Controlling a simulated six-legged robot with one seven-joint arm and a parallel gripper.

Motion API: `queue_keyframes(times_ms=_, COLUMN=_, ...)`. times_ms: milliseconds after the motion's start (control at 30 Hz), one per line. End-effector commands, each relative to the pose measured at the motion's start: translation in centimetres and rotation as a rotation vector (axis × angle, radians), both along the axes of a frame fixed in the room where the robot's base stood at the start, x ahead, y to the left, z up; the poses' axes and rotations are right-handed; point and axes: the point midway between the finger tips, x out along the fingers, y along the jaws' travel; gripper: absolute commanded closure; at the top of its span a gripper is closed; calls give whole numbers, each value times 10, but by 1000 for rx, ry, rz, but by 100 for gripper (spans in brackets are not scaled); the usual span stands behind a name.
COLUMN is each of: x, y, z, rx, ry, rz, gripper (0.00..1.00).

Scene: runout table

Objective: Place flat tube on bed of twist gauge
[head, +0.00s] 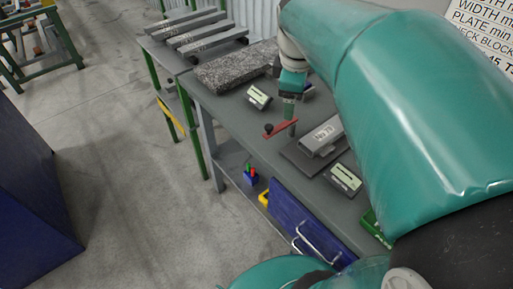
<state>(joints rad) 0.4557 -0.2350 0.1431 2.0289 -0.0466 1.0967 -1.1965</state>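Several long grey flat bars, which look like flat tubes (207,38), lie side by side at the table's far left end. A speckled granite slab (236,67) lies nearer on the table. A dark flat plate (300,160) carries a grey block (322,136) with printed lettering. I cannot tell which of these is the bed of the twist gauge. My gripper (289,127) points down just left of the grey block, at a red bar (281,128) with a black knob. Whether its fingers are open or hold the bar cannot be seen.
Small boxes with light display faces stand beside the slab (259,97) and near the dark plate (344,179). A blue panel with handles (302,222) hangs at the table's front. A lower shelf holds small coloured items.

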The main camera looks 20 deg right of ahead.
Motion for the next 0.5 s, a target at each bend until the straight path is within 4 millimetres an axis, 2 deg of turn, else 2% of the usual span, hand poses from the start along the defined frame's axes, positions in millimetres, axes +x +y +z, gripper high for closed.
queue_keyframes(times_ms=33, x=-9, y=16, z=1, rx=13, ry=-35, rz=-55, gripper=24)
queue_keyframes(times_ms=200, x=-41, y=60, z=-4, rx=102, ry=-151, rz=-291, gripper=24)
queue_keyframes(times_ms=500, x=-95, y=115, z=-27, rx=346, ry=-299, rz=-677, gripper=24)
